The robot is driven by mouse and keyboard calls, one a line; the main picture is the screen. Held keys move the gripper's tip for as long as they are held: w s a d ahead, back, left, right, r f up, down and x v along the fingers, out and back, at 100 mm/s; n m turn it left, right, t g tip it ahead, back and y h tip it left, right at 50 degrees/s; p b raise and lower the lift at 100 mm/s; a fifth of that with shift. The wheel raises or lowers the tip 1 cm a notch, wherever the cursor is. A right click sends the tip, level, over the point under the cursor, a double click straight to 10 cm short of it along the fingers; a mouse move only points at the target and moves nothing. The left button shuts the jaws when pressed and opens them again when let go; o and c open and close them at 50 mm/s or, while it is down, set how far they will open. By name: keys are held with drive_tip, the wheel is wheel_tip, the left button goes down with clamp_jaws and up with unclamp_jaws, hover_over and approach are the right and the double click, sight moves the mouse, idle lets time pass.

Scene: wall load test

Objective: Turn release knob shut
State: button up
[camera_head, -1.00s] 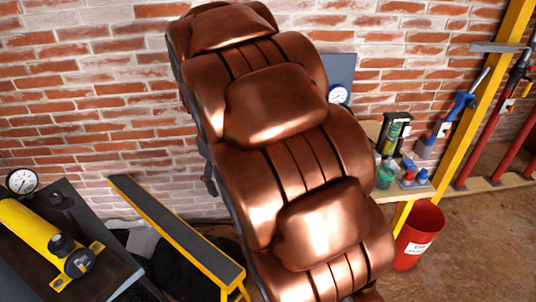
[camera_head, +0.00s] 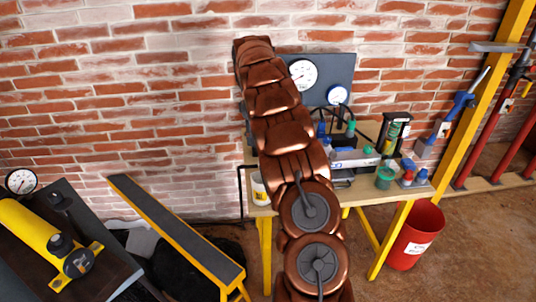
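A hand pump with a grey-white body (camera_head: 352,159) lies on the wooden bench (camera_head: 400,187), partly behind my copper-coloured arm. Small green and blue parts show around it. I cannot make out for sure which part is the release knob, or how far it is turned. My arm stands across the middle of the view and covers the left part of the bench. My gripper does not show.
A dark panel with a large gauge (camera_head: 302,74) and a smaller gauge (camera_head: 337,94) stands behind the bench. Bottles and a green cup (camera_head: 385,178) stand at the right. A red bucket (camera_head: 416,238) is on the floor. A yellow-framed ramp (camera_head: 178,232) and yellow cylinder (camera_head: 38,232) are left.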

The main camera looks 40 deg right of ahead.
drive_tip(key=shift+n+t, duration=0.3)
drive_tip(key=shift+n, duration=0.4)
drive_tip(key=d+f, duration=0.1)
drive_tip(key=d, duration=0.1)
drive_tip(key=d+f, duration=0.1)
drive_tip(key=d, duration=0.1)
drive_tip(key=w+d+f, duration=0.1)
drive_tip(key=d+f, duration=0.1)
drive_tip(key=shift+d, duration=0.1)
drive_tip(key=shift+w+f+p, duration=0.1)
drive_tip(key=shift+f+p, duration=1)
drive_tip(key=shift+f, duration=2.85)
drive_tip(key=shift+c, duration=0.3)
drive_tip(key=c, duration=1.1)
